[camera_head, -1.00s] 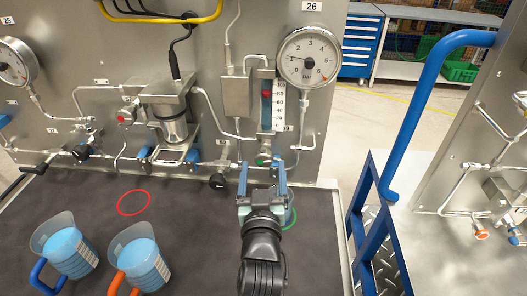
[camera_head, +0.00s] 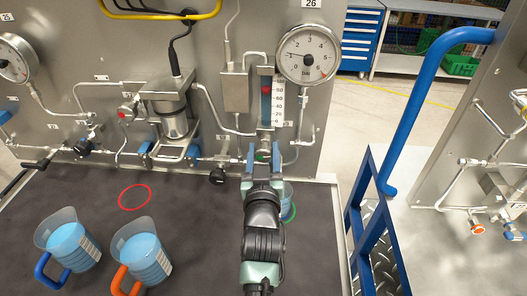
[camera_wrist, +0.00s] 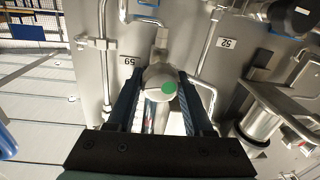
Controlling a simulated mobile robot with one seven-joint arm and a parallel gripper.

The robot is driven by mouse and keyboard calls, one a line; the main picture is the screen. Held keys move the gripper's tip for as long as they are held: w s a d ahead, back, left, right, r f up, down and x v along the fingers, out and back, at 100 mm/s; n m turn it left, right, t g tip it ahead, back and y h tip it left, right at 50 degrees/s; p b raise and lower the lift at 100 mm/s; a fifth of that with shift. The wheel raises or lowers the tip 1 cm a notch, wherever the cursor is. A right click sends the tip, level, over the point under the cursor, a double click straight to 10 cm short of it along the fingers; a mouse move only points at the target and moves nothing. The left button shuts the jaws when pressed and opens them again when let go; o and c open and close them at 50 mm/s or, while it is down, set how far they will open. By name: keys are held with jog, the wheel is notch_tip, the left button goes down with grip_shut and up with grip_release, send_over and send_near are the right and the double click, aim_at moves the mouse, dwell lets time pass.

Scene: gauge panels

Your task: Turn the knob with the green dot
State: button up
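The knob with the green dot (camera_head: 262,158) sits low on the panel, below the flow tube with the red float (camera_head: 266,91). In the wrist view the grey knob (camera_wrist: 158,79) faces me with its green dot showing. My gripper (camera_head: 264,152) is at the knob, with one finger on each side of it. In the wrist view my gripper (camera_wrist: 159,77) is open, its two dark fingers flanking the knob. I cannot tell whether either finger touches it.
A pressure gauge (camera_head: 308,55) hangs above right. Pipes and a black knob (camera_head: 218,177) lie to the left. Two blue-filled jugs (camera_head: 68,246) (camera_head: 142,253) stand on the dark mat, near a red ring (camera_head: 135,197). A blue rail (camera_head: 415,110) stands right.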

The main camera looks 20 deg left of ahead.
grip_shut()
jog(key=shift+m, duration=1.4)
jog(key=o, duration=0.7)
grip_release()
jog(key=shift+b, duration=0.3)
jog(key=shift+s+d+f, duration=0.1)
jog(key=shift+s+d, duration=0.15)
jog(key=shift+s, duration=0.35)
jog(key=b+v, duration=0.3)
jog(key=v, duration=0.8)
jog(key=shift+s+d, duration=0.1)
jog(key=shift+s, duration=0.25)
